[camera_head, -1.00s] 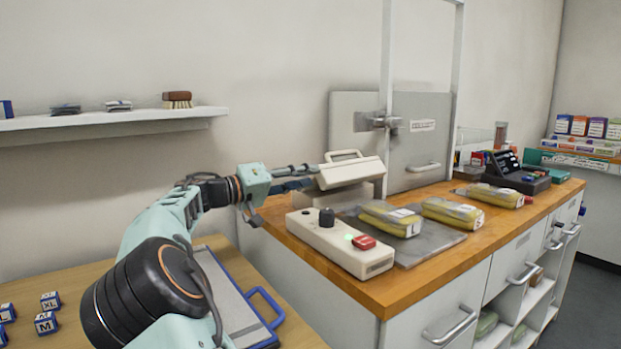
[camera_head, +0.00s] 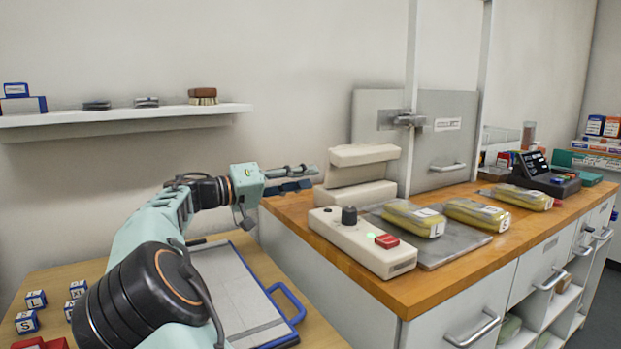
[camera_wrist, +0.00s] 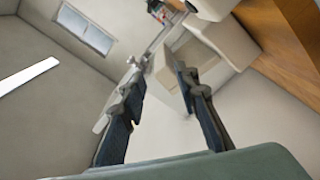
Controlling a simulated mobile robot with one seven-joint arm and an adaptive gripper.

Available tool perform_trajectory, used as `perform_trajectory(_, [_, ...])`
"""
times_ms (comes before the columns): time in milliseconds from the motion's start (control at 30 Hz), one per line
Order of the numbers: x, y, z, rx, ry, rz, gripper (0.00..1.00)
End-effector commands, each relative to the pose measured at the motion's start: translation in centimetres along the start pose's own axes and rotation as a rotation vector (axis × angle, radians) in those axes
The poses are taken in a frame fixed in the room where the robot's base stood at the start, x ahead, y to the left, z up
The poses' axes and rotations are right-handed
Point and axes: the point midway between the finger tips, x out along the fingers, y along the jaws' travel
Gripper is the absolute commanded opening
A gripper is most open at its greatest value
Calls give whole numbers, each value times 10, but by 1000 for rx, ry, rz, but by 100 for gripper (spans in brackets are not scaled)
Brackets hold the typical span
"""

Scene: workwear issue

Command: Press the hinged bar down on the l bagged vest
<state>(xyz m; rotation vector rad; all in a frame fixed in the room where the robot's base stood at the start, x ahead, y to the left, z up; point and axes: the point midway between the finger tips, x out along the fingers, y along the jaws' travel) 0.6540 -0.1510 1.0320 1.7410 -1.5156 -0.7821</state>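The cream hinged bar (camera_head: 364,155) is tilted up above its cream base (camera_head: 355,194) at the back left of the wooden counter, with a gap between them. The bagged vest marked L (camera_head: 410,219) is yellow-green and lies flat on a grey plate (camera_head: 455,250), to the right of and nearer than the bar, not under it. My gripper (camera_head: 312,178) is in the air left of the bar, fingers apart and empty. It also shows in the wrist view (camera_wrist: 160,78), with cream blocks just beyond the right finger. I cannot see the bar's handle.
A second bagged vest (camera_head: 473,213) and a third (camera_head: 522,197) lie farther right.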

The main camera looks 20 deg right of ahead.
Motion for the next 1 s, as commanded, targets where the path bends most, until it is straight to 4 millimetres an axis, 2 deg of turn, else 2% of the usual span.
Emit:
perform_trajectory(400, [-29,0,0,-1,0,0,29])
perform_trajectory(1000, [-31,0,0,0,0,0,29])
